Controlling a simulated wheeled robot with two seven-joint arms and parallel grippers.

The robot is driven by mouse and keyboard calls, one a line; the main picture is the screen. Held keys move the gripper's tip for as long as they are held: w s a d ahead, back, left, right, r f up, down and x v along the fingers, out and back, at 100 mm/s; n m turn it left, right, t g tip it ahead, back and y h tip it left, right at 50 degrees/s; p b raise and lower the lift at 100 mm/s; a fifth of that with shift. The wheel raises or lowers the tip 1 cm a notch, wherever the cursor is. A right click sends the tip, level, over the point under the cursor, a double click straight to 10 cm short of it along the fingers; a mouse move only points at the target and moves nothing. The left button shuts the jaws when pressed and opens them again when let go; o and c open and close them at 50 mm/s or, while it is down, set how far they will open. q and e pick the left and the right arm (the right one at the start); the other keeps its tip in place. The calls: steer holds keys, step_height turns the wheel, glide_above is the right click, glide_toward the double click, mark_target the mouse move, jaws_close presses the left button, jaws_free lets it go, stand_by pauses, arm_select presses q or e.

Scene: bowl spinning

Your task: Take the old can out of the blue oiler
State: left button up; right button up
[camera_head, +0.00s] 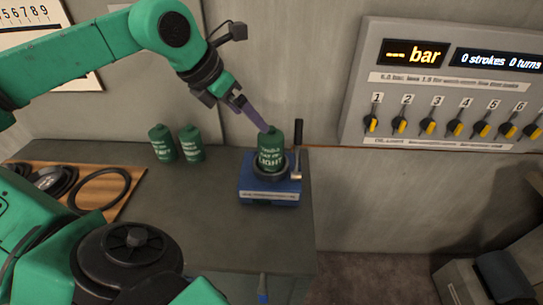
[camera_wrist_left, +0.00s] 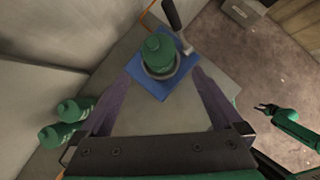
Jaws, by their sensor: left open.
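The blue oiler (camera_head: 268,197) stands on the grey bench top, with a dark round collar and an upright lever with a black grip (camera_head: 298,135) at its right. The old can (camera_head: 271,158), green with white lettering, stands upright in the collar. My left gripper (camera_head: 266,129) is open, its purple fingers reaching down from the upper left to the can's top. In the left wrist view the can (camera_wrist_left: 158,55) lies ahead between the open fingers; I cannot tell whether they touch it. A small green arm with a dark gripper (camera_wrist_left: 265,107), apparently my right, shows at the right; its jaws are unclear.
Two more green cans (camera_head: 161,144) (camera_head: 190,143) stand on the bench left of the oiler. A wooden board (camera_head: 100,190) with a black ring lies at the far left. A wall panel (camera_head: 450,90) with several numbered switches is at the right. Bare bench lies in front.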

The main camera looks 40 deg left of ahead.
mark_target(268, 137)
arm_select(q)
steer(key=p+x, duration=0.5)
steer(key=x, duration=0.7)
steer(key=shift+a+f, duration=0.1)
steer(key=shift+f, duration=0.1)
steer(key=shift+w+f, duration=0.3)
steer(key=shift+f, duration=0.1)
steer(key=shift+s+r, duration=0.1)
steer(key=c, duration=1.5)
jaws_close()
steer(key=shift+a+r, duration=0.1)
